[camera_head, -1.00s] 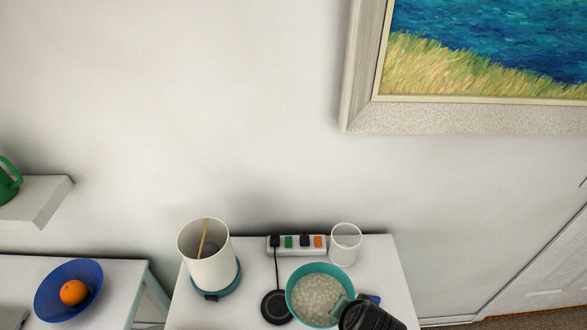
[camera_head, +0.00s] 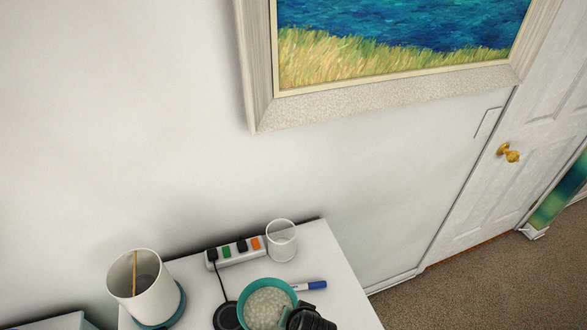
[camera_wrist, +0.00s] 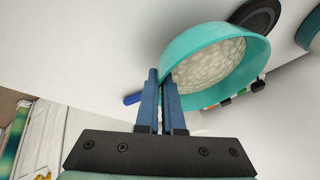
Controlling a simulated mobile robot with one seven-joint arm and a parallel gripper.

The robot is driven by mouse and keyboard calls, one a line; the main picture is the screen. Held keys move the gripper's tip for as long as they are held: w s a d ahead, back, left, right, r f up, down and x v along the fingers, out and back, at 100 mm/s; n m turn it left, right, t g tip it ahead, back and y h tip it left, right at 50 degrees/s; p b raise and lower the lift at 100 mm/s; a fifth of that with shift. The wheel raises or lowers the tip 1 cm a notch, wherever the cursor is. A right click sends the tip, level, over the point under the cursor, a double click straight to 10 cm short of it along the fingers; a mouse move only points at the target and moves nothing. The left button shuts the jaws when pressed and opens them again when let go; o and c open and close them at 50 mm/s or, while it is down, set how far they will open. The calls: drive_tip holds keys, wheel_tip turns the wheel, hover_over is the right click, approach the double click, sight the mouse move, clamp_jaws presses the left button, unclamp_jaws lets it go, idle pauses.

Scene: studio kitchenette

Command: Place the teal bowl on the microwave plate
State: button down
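The teal bowl (camera_head: 293,297), filled with pale round pieces, is at the front of the white table in the head view. It also shows in the wrist view (camera_wrist: 208,42). My gripper (camera_head: 303,312) is at the bowl's right rim in the head view. In the wrist view, the blue fingers of my gripper (camera_wrist: 160,82) are close together with the bowl's rim between them. I cannot tell whether the bowl touches the table. The microwave plate is not in view.
On the white table (camera_head: 325,258) are a white container with a stick (camera_head: 143,290), a power strip (camera_head: 235,253), a clear cup (camera_head: 281,241), a black round pad (camera_head: 226,316) and a blue marker (camera_head: 310,286) close to the bowl. Floor (camera_head: 470,285) is open at right.

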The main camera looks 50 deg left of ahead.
drive_tip(key=shift+w+a+f, duration=0.1)
drive_tip(key=shift+f, duration=0.25)
drive_tip(key=shift+f, duration=0.2)
drive_tip(key=c, duration=1)
unclamp_jaws()
drive_tip(key=shift+c, duration=0.2)
drive_tip(key=v, duration=1.2)
drive_tip(key=shift+r, duration=0.1)
